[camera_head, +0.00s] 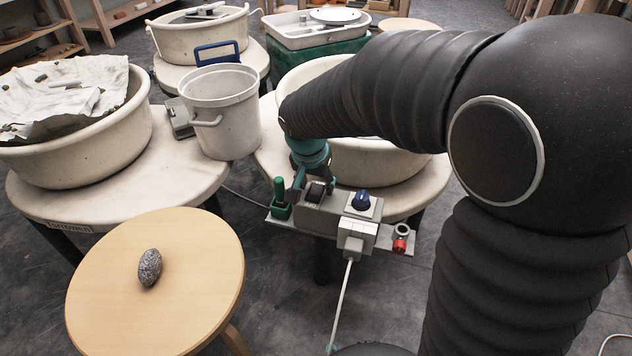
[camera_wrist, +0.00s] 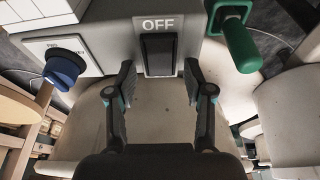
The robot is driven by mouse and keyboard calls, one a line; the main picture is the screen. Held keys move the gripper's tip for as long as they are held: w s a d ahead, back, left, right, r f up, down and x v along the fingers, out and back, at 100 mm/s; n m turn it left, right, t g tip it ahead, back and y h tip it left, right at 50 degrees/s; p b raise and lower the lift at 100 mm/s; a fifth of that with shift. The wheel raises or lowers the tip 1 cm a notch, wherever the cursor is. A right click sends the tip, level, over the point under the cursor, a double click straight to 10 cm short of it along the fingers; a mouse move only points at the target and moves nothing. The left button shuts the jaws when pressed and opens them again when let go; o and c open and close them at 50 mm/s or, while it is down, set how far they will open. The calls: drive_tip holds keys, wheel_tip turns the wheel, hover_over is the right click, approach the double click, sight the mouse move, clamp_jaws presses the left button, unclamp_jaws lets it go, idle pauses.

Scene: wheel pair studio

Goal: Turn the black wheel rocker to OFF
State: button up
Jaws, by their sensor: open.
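The black wheel rocker (camera_wrist: 158,55) sits on a grey control box, straight ahead between my fingers in the wrist view, with the word OFF printed beside one end. It also shows in the head view (camera_head: 315,191), partly behind my gripper. My gripper (camera_wrist: 159,84) is open and empty, its two dark fingers with teal parts on either side of the rocker's near end. Whether a finger touches the box or rocker cannot be told. Which way the rocker is tipped is not clear.
A green lever (camera_head: 279,198) stands left of the rocker and a blue knob (camera_head: 361,200) right of it. A white plug (camera_head: 351,243) with a cable and a red-capped part (camera_head: 400,240) are close by. A round wooden stool (camera_head: 190,300) bears a speckled stone (camera_head: 150,267).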

drive_tip(key=shift+r, duration=0.1)
drive_tip(key=v, duration=1.1)
drive_tip(key=shift+r, duration=0.4)
